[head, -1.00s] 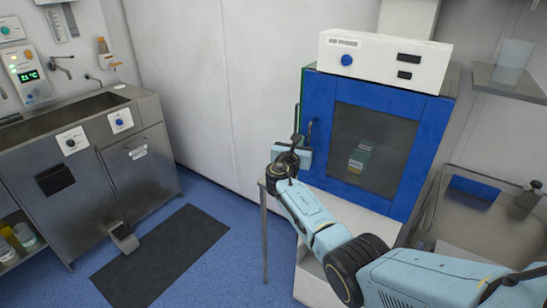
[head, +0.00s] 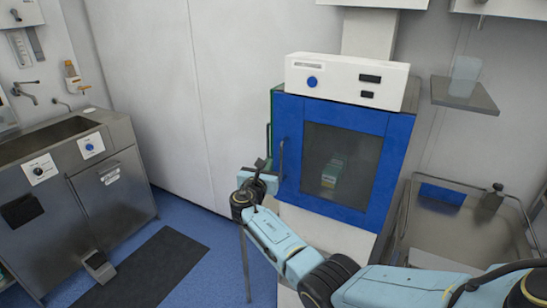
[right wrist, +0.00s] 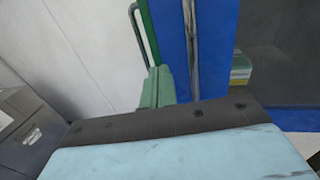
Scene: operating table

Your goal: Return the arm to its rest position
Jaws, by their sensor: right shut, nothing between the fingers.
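My right arm (head: 285,243) is light blue and reaches in from the lower right in the head view. My right gripper (head: 263,170) is shut and empty, just left of the blue cabinet's (head: 340,117) door. The door looks closed, and its upright metal handle (head: 282,158) stands close to the gripper; the head view does not show clearly whether they touch. In the right wrist view the handle (right wrist: 191,50) rises beyond the gripper's dark bolted front edge, with the blue door (right wrist: 215,40) around it. My left gripper is not in view.
A carton (head: 331,174) shows behind the door's dark window. A white control box (head: 345,80) sits on top of the cabinet. A metal basin (head: 455,232) and a shelf (head: 463,95) are at right. A steel sink unit (head: 65,185) and dark floor mat (head: 150,272) are at left.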

